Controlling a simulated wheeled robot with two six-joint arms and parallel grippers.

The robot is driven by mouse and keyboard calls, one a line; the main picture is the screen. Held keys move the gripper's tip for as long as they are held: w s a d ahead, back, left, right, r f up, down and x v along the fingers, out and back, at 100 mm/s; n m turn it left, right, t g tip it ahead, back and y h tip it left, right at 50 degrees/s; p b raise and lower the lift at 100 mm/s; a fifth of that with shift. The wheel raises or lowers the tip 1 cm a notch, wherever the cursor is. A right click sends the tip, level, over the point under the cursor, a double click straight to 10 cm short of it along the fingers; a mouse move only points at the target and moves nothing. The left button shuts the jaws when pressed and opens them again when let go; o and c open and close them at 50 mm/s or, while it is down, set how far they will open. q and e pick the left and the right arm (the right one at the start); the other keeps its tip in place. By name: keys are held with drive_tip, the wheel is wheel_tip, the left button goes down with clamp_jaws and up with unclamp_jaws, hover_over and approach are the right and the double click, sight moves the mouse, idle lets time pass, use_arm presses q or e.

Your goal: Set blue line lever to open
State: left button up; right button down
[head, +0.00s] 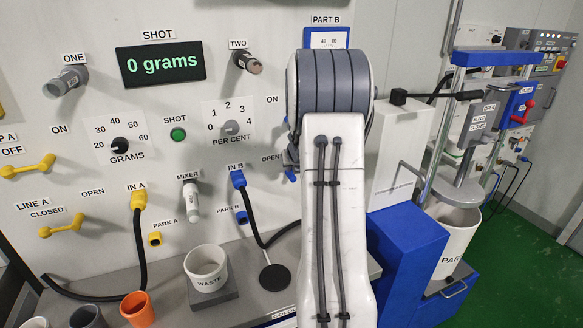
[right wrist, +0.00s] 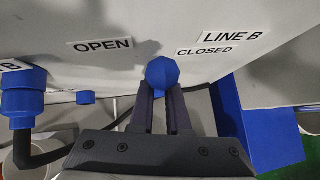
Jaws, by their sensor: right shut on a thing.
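The blue line lever shows in the right wrist view as a faceted blue knob (right wrist: 162,73), between the OPEN label (right wrist: 102,46) and the LINE B CLOSED label (right wrist: 205,51). My right gripper (right wrist: 160,92) is shut on it, with a dark finger on either side just below the knob. The rest of the lever is hidden, and I cannot tell its exact angle. In the head view my right arm covers most of this spot; a small blue piece (head: 291,175) shows beside the arm, near an OPEN label. My left gripper is in neither view.
The blue IN B plug (head: 238,179) and its black hose are left of my right arm; the plug also shows in the right wrist view (right wrist: 23,95). The WASTE cup (head: 206,265) stands below. A blue stand (head: 405,255) is close on the right.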

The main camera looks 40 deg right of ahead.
drive_tip(key=c, duration=0.9)
unclamp_jaws()
drive_tip(key=shift+w+d+r, duration=0.15)
drive_tip(key=shift+r, duration=0.3)
drive_tip(key=shift+f, duration=0.15)
drive_tip(key=p+v, duration=0.3)
drive_tip(key=v, duration=0.7)
drive_tip(key=shift+s+p, duration=0.25)
drive_tip(key=shift+p, duration=0.1)
